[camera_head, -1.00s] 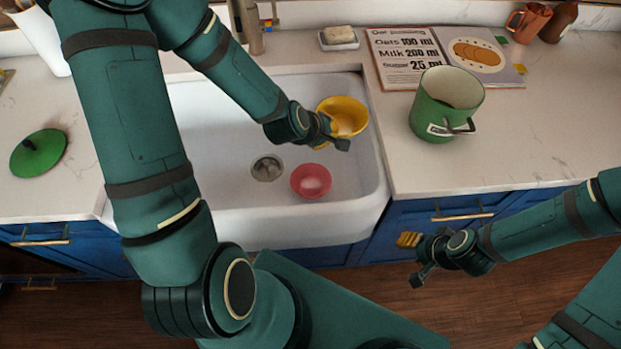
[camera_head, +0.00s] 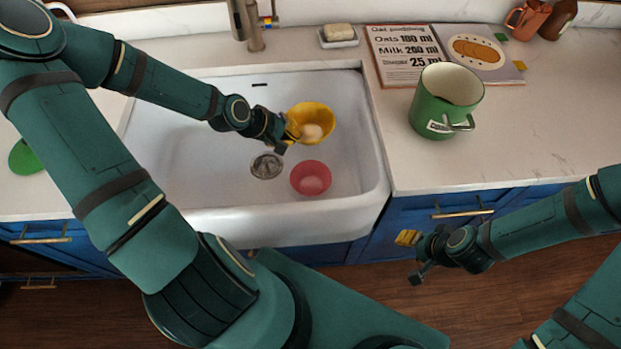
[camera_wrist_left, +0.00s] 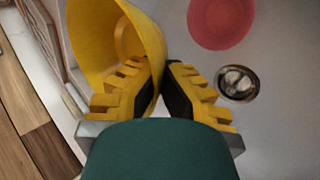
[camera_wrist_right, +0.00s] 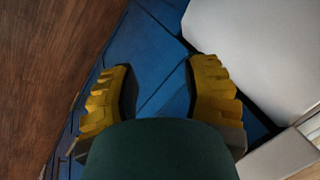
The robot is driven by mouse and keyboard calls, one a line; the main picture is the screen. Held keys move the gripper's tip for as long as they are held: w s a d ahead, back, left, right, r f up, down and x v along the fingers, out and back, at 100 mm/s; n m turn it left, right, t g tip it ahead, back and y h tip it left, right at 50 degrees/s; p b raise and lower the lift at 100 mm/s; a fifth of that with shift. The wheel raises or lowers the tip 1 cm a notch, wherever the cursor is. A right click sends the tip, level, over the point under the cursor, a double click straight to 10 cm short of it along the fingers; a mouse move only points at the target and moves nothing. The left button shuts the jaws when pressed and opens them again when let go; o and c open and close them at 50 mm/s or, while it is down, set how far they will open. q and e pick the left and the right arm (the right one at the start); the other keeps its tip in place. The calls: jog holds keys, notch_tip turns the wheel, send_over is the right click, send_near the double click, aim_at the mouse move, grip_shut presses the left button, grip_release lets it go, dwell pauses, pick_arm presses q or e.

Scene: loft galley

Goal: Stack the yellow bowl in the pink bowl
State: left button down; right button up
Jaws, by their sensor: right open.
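The yellow bowl (camera_head: 324,115) is inside the sink area, behind the pink bowl in the head view. My left gripper (camera_head: 288,137) is shut on its near-left rim, with one finger inside and one outside. The left wrist view shows the bowl wall (camera_wrist_left: 90,35) between the fingers (camera_wrist_left: 164,78). Whether the bowl clears the sink floor is hard to tell. The pink bowl (camera_head: 311,179) sits upright and empty on the sink floor, right of the drain; it also shows in the left wrist view (camera_wrist_left: 222,22). My right gripper (camera_head: 420,262) is open and empty in front of the blue cabinets.
The white sink (camera_head: 215,213) has a metal drain (camera_head: 266,166) and a tap (camera_head: 252,28) behind. A green pot (camera_head: 435,105) stands on the right counter near a recipe board (camera_head: 395,68). Soap on a dish (camera_head: 338,36) lies behind the sink. A green lid (camera_head: 24,158) is at left.

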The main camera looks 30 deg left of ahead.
pick_arm(q)
jog(key=b, duration=0.5)
send_over(295, 179)
notch_tip(295, 179, down, 6)
notch_tip(295, 179, down, 10)
jog(key=b, duration=0.4)
jog(key=shift+d+r, duration=0.1)
jog(key=shift+r, duration=0.15)
jog(key=shift+f, duration=0.1)
jog(key=c, duration=1.7)
grip_release()
jog(key=shift+f, duration=0.6)
jog(key=o, duration=0.6)
jog(key=shift+c, duration=0.2)
jog(key=shift+r, duration=0.1)
